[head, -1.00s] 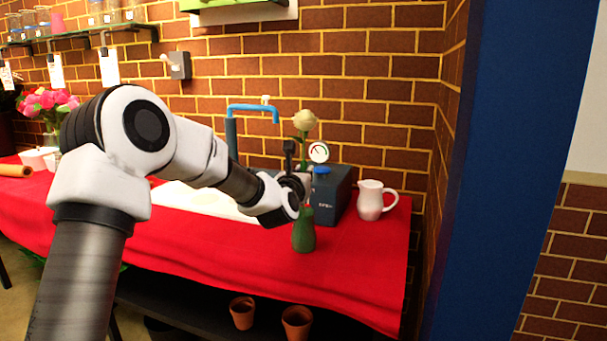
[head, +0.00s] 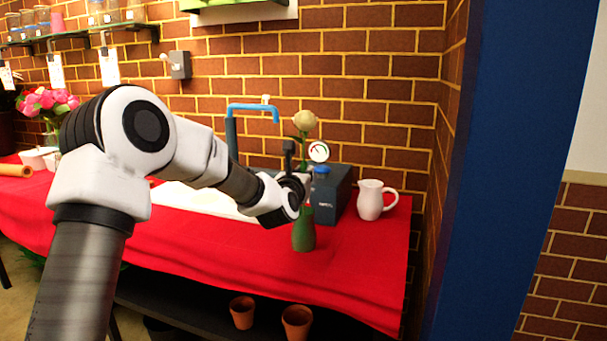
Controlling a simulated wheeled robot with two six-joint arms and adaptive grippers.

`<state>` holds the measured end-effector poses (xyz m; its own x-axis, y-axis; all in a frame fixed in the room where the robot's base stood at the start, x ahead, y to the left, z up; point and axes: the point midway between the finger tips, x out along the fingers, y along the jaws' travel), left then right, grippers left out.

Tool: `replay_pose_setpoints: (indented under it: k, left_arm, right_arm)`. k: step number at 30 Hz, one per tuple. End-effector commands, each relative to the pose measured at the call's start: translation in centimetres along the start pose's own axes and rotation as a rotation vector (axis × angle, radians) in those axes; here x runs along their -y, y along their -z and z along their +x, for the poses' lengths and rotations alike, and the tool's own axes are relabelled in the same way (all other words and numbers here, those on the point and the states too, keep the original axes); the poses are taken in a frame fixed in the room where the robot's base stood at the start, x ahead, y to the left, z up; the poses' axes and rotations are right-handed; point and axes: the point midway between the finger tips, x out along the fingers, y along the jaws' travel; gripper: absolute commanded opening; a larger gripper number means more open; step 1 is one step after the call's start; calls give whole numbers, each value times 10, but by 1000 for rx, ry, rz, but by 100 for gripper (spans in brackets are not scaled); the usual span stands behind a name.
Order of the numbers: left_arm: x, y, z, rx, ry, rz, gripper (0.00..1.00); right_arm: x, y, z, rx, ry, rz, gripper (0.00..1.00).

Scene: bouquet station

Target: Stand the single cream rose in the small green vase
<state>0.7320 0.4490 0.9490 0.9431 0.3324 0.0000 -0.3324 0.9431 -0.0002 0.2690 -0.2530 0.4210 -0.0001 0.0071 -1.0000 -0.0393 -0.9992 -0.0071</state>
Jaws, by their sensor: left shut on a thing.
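The cream rose (head: 304,121) stands upright, its bloom above my left gripper, with a green leaf below the head. My left gripper (head: 303,185) is shut on its stem, just above the small green vase (head: 303,235). The vase stands upright on the red-covered table, near its front right part. The rose is in line above the vase's mouth. The gripper partly hides the lower stem, so I cannot tell how deep it sits in the neck. My right gripper is not in view.
A white jug (head: 371,201) stands right of the vase. A blue box (head: 335,192) with a gauge (head: 318,152) is behind it, beside a blue tap (head: 253,108). Pink flowers (head: 48,103) are far left. Red cloth (head: 365,255) is clear right of the vase.

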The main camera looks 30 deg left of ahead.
Motion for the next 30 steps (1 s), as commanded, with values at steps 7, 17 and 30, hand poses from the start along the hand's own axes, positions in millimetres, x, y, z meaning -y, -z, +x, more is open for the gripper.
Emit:
replay_pose_setpoints:
  k: [7, 17, 30]
  left_arm:
    - [0, 2, 0, 1, 0, 0, 0]
    - [0, 5, 0, 1, 0, 0, 0]
    - [0, 6, 0, 0, 0, 0, 45]
  right_arm:
    - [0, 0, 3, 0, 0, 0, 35]
    - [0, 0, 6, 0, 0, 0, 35]
    - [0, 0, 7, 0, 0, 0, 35]
